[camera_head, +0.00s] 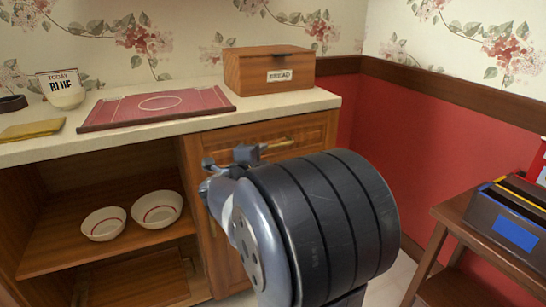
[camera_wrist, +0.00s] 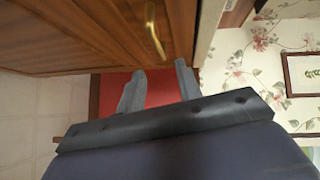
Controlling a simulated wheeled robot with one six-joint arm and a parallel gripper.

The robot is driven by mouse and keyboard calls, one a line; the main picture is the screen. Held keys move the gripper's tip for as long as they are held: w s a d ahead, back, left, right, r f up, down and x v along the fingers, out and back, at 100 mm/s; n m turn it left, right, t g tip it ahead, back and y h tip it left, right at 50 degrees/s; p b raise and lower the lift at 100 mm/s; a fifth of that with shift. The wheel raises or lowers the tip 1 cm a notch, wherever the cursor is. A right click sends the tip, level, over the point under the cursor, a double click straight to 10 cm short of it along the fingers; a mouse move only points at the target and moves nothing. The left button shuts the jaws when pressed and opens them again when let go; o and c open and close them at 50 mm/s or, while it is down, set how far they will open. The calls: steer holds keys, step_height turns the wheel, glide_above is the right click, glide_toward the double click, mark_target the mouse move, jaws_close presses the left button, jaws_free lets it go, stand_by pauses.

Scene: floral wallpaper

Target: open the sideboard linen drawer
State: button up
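The wooden sideboard has a drawer (camera_head: 310,134) under the right end of its pale top, and its front looks flush with the cabinet. A brass handle (camera_head: 282,143) on it is partly hidden behind my gripper (camera_head: 240,158) in the head view. In the wrist view the handle (camera_wrist: 154,30) stands on the wood just beyond my gripper (camera_wrist: 160,68). The two fingers are apart with a gap between them and nothing in it. I cannot see any contact with the handle. My arm hides much of the sideboard front below the drawer.
A bread box (camera_head: 268,72), a red tray (camera_head: 158,106), a cup (camera_head: 62,90) and a yellow cloth (camera_head: 30,130) stand on the sideboard top. Two bowls (camera_head: 156,209) sit on the open shelf. A side table (camera_head: 470,222) with a dark caddy (camera_head: 505,222) stands at right.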

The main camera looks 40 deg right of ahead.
mark_target(276, 147)
steer(key=b+x, duration=0.3)
steer(key=x, duration=0.8)
steer(key=shift+s+d+f, duration=0.1)
steer(key=shift+d+f, duration=0.05)
jaws_close()
stand_by(0.3)
